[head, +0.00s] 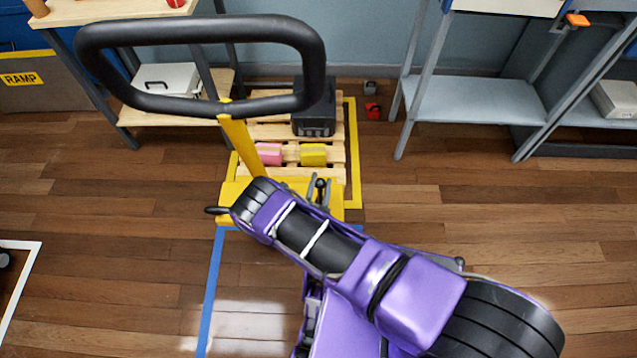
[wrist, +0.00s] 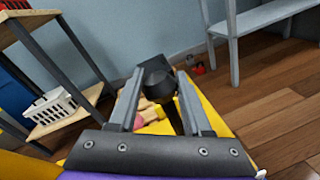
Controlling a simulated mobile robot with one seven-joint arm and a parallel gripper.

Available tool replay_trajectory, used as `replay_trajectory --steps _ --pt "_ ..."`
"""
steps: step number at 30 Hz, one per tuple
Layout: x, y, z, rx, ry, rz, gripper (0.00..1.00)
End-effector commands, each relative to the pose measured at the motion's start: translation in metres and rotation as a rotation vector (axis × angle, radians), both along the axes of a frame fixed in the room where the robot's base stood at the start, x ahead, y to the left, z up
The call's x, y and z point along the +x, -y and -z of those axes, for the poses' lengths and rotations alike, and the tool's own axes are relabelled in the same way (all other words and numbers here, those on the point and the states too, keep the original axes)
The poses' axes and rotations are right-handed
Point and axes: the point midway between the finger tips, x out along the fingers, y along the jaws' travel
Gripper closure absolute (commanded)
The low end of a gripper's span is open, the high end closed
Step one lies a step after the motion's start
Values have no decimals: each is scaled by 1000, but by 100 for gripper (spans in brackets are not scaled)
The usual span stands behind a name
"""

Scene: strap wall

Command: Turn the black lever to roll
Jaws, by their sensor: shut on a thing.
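The yellow pallet jack (head: 238,195) stands in front of a wooden pallet, with a large black loop handle (head: 200,28) rising toward me. The black lever (head: 320,184) stands up from the jack's right side with a round knob on top. In the wrist view the lever (wrist: 155,78) sits between my fingers. My gripper (head: 319,182) is shut on the lever; its grey fingers also show in the wrist view (wrist: 160,75). The lever's base and any position marks are hidden by my gripper and arm.
Shelving (head: 470,110) stands at the back right, a wooden shelf unit (head: 150,118) at the back left. Floor to the right is clear.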

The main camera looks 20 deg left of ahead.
Motion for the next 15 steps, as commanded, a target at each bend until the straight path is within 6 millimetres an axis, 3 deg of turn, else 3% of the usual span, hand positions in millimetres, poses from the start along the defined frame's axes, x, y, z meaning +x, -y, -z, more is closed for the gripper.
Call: replay_trajectory --steps 3,4,5,15 --pt "-1 2 2 -6 -4 3 100" --pt "-1 2 2 -6 -4 3 46" --pt "-1 2 2 -6 -4 3 40" --pt "-4 1 1 -3 -2 1 39"
